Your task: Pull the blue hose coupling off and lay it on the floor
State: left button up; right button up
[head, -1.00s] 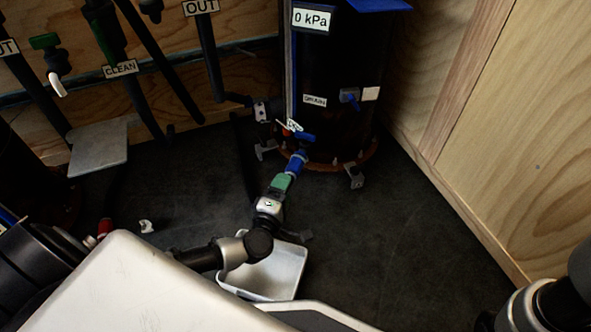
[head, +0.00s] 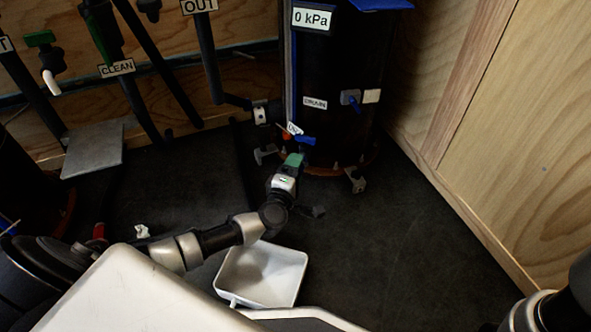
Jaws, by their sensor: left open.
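The black filter housing (head: 333,75) stands at the back, with a "DRAIN" label and a "0 kPa" display. My right gripper is out of view; only part of that arm shows at lower right.
A white tray (head: 227,272) lies on the dark floor below my left wrist. A grey plate (head: 93,150) is at left, near black pipes. The wooden wall (head: 520,130) bounds the right. Floor right of the tray (head: 400,260) is clear.

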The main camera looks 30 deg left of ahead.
pick_arm(q)
jog(key=shift+w, duration=0.3)
jog(key=shift+p, duration=0.55)
dwell(0.9)
jog(key=c, duration=1.2)
jog(key=shift+s+p, duration=0.55)
jog(key=shift+s, duration=0.55)
jog(key=shift+s+d+p, duration=0.15)
jog(key=shift+s+p, duration=0.3)
jog(key=shift+s, duration=0.55)
jog(key=shift+s+d+p, duration=0.15)
jog(key=shift+s+p, duration=0.3)
jog(key=shift+s, duration=0.5)
